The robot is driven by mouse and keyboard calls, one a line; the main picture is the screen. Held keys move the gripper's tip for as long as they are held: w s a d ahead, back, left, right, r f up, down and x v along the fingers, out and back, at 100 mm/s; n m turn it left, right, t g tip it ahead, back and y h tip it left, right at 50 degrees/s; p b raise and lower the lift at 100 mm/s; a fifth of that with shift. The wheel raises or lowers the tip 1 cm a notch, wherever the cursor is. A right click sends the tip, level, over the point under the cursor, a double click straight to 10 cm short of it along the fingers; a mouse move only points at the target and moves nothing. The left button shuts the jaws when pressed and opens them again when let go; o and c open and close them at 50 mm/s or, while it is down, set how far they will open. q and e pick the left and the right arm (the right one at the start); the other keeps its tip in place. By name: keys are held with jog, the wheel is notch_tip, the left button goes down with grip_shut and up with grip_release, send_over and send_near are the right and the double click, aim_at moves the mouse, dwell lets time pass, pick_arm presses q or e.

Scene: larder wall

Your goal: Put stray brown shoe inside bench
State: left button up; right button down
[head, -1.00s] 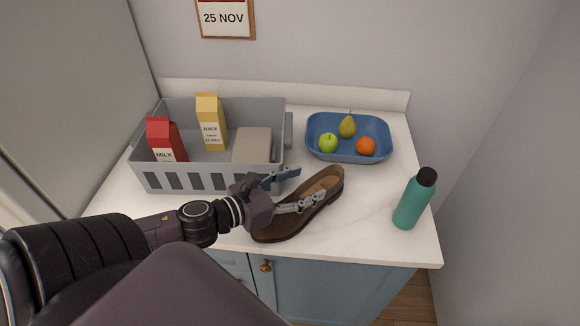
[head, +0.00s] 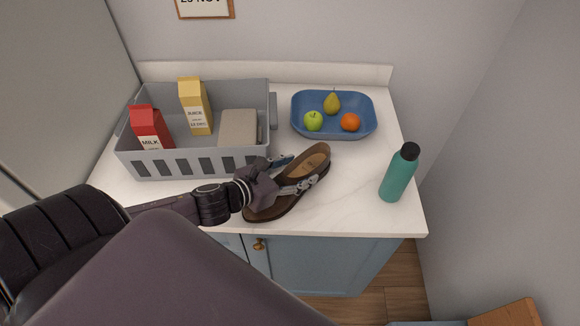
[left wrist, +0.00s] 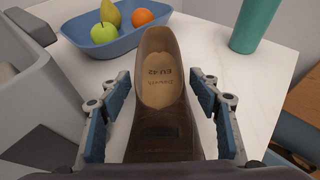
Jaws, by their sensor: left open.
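The brown shoe (head: 314,160) lies on the white counter, toe toward the front and open heel toward the back right. My left gripper (head: 300,172) is low over the shoe, with one finger on each side. In the left wrist view the shoe (left wrist: 160,72) runs up between the two open blue-padded fingers (left wrist: 160,92), with gaps visible beside its heel. My right gripper is out of view.
A grey crate (head: 190,163) with cartons stands left of the shoe. A blue fruit bowl (head: 340,131) is behind it. A teal bottle (head: 398,178) stands near the counter's right edge. Clear counter (head: 345,200) lies between shoe and bottle.

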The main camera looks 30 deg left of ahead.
pick_arm(q)
jog(key=shift+x, duration=1.4)
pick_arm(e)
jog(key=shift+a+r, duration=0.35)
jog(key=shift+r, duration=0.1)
pick_arm(q)
jog(key=shift+c, duration=0.6)
jog(key=shift+r, duration=0.1)
jog(key=c, duration=1.3)
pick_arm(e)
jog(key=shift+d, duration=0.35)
pick_arm(q)
jog(key=shift+r, duration=0.1)
notch_tip(320, 180, up, 28)
jog(key=shift+f+b, duration=0.1)
jog(key=shift+b, duration=0.3)
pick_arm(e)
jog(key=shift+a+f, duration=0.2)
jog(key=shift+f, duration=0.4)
pick_arm(q)
jog(key=shift+w+d, duration=0.1)
